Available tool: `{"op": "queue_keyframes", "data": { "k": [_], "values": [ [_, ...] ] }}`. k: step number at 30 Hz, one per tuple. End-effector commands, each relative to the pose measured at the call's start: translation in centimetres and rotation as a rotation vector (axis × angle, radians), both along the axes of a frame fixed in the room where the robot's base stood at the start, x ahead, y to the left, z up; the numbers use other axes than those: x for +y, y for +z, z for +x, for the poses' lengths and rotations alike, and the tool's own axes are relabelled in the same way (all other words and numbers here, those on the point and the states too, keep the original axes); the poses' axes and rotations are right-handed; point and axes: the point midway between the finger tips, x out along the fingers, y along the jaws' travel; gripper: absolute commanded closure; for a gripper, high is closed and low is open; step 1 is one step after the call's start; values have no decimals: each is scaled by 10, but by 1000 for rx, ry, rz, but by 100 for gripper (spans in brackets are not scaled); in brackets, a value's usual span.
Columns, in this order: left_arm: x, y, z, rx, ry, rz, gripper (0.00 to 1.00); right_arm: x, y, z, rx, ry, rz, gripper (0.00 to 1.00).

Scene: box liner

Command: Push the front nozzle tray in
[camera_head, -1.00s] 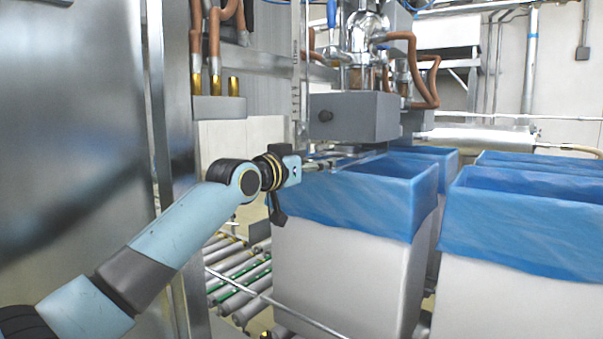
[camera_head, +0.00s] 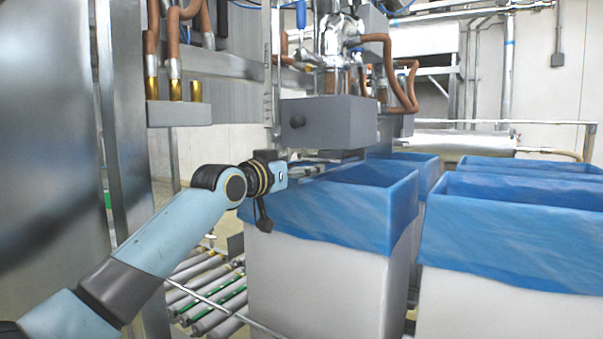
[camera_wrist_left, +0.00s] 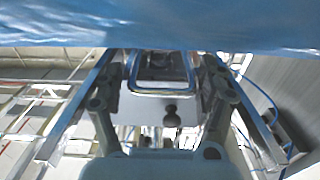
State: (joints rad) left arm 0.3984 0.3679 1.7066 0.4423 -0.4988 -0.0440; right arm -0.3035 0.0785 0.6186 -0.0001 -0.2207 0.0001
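The front nozzle tray (camera_head: 335,157) appears as a flat metal piece under the grey nozzle housing (camera_head: 335,121), just above the blue-lined front box (camera_head: 330,205). My right gripper is not in view.
More blue-lined boxes (camera_head: 520,225) stand at the right. A roller conveyor (camera_head: 208,285) runs below at the left. Blue liner (camera_wrist_left: 160,22) fills the top of the wrist view.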

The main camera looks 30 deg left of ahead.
Motion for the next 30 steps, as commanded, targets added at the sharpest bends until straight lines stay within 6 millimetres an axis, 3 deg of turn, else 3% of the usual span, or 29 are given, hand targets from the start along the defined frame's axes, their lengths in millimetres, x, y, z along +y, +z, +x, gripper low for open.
{"op": "queue_keyframes", "data": {
  "k": [15, 20, 30],
  "values": [
    [-1, -1, -2, 1, -1, 1, 24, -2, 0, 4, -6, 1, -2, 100],
    [0, -1, -8, 2, -1, 2, 24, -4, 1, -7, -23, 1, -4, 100],
    [4, -2, -75, 4, -5, 8, 24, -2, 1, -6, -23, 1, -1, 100]
  ]
}}
